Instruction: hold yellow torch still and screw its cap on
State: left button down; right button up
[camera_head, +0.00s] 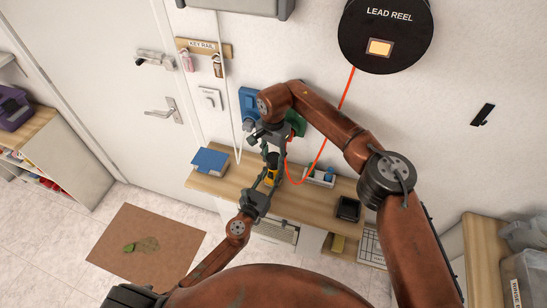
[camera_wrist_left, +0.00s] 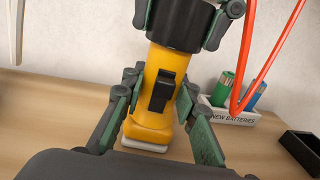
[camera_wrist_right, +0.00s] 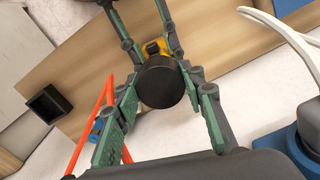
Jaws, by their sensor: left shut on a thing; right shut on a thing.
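The yellow torch (camera_wrist_left: 155,95) stands upright on the wooden shelf in the left wrist view, with a black switch on its side. Its black cap (camera_wrist_left: 180,25) sits at the top of the torch; I cannot tell how far it is threaded. My left gripper (camera_wrist_left: 155,108) is shut on the torch's body. My right gripper (camera_wrist_right: 165,88) is shut on the cap from above, and the cap's round top (camera_wrist_right: 165,85) shows in the right wrist view. In the head view the torch (camera_head: 271,174) is small between the two grippers.
A tray labelled NEW BATTERIES (camera_wrist_left: 235,115) with batteries stands right of the torch. A black open box (camera_head: 348,208) sits farther right. A red cord (camera_head: 322,150) hangs from the lead reel (camera_head: 385,30) close to my right gripper.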

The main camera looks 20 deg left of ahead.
jog(key=shift+f, duration=0.3)
jog(key=o, duration=0.8)
jog(key=shift+o, duration=0.2)
jog(key=n, duration=0.6)
jog(key=shift+n, duration=0.4)
jog(key=shift+w, duration=0.1)
jog(key=shift+c, duration=0.3)
